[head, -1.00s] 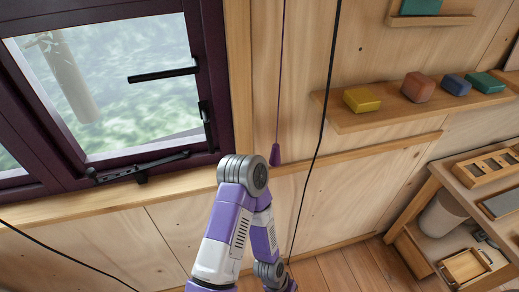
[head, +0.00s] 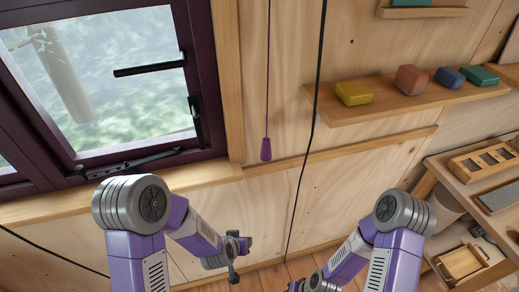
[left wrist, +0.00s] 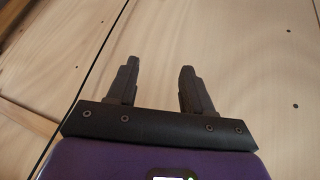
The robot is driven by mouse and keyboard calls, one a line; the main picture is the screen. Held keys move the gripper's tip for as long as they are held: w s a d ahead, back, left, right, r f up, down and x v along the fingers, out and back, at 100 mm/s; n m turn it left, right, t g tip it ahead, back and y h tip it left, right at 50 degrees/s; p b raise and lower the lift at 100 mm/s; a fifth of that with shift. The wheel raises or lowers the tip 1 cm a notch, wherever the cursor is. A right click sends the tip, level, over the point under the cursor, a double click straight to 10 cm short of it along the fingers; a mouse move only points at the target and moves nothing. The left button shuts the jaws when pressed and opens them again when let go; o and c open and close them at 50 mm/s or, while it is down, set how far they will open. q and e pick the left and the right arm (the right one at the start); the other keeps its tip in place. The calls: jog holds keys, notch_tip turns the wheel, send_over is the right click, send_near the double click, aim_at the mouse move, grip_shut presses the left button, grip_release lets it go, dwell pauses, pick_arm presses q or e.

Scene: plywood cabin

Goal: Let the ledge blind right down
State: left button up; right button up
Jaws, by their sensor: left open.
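A thin purple pull cord (head: 268,70) hangs down the wooden wall just right of the window. It ends in a purple tassel (head: 266,149) that hangs free. No blind cloth shows over the visible window panes (head: 100,75). My left gripper (head: 240,258) is open and empty, low in front of the wall panel, below and a little left of the tassel. In the left wrist view its two dark fingers (left wrist: 160,72) stand apart before bare wood. My right gripper (head: 301,286) is only partly seen at the bottom edge; its jaws cannot be made out.
A black cable (head: 313,110) hangs right of the purple cord. A wall shelf (head: 400,101) holds yellow, red, blue and green blocks. A workbench (head: 450,172) with trays stands at the right. The window has black handles and a stay (head: 130,164). The wall around the tassel is clear.

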aim_at(266, 150)
pick_arm(q)
jog(key=w+d+r+m+t+b, duration=0.1)
jog(key=w+d+r+t, duration=0.1)
jog(key=r, duration=0.5)
jog(key=w+d+r+t, duration=0.2)
jog(key=r+t, duration=0.1)
jog(key=r, duration=0.3)
jog(key=w+d+r+m+t+b, duration=0.1)
jog(key=w+d+r+t, duration=0.1)
jog(key=r, duration=0.5)
jog(key=s+d+r+n+t+y+b, duration=0.1)
jog(key=s+r+t, duration=0.1)
jog(key=r, duration=0.6)
jog(key=s+r+t, duration=0.2)
jog(key=s+r, duration=0.1)
jog(key=r, duration=0.5)
jog(key=w, duration=0.5)
jog(key=w+b, duration=0.1)
jog(key=w, duration=0.1)
jog(key=shift+w+d, duration=0.25)
jog(key=shift+d, duration=0.15)
grip_shut()
